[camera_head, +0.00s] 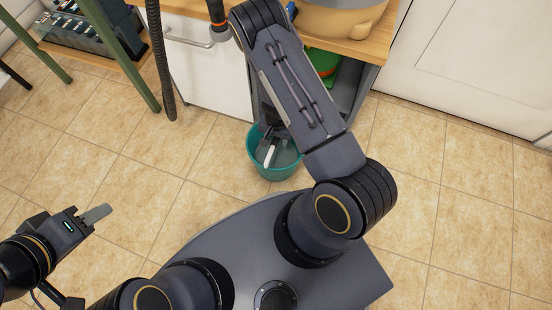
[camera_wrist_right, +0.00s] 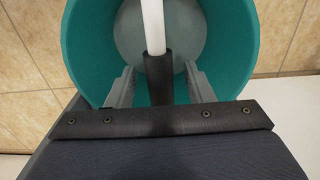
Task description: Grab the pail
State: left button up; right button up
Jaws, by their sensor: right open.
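The teal pail (camera_head: 256,163) stands on the tiled floor in front of the cabinet, partly hidden by my right arm. In the right wrist view the pail (camera_wrist_right: 82,50) fills the middle, with a grey inside bottom. A white bar with a dark sleeve (camera_wrist_right: 158,75) crosses the pail opening. My right gripper (camera_wrist_right: 158,83) is open, with one finger on each side of the dark sleeve; contact cannot be told. My left gripper (camera_head: 97,213) is over the floor at the left, away from the pail; its finger gap is not clear.
A white cabinet (camera_head: 205,70) with a wooden top (camera_head: 340,40) stands behind the pail. A grey open shelf (camera_head: 350,85) is beside it. A dark hose (camera_head: 160,60) hangs at the left, near green table legs (camera_head: 120,50). Floor at the right is clear.

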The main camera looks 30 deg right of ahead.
jog(key=shift+f, duration=0.35)
jog(key=shift+r, duration=0.1)
grip_shut()
dwell(1.1)
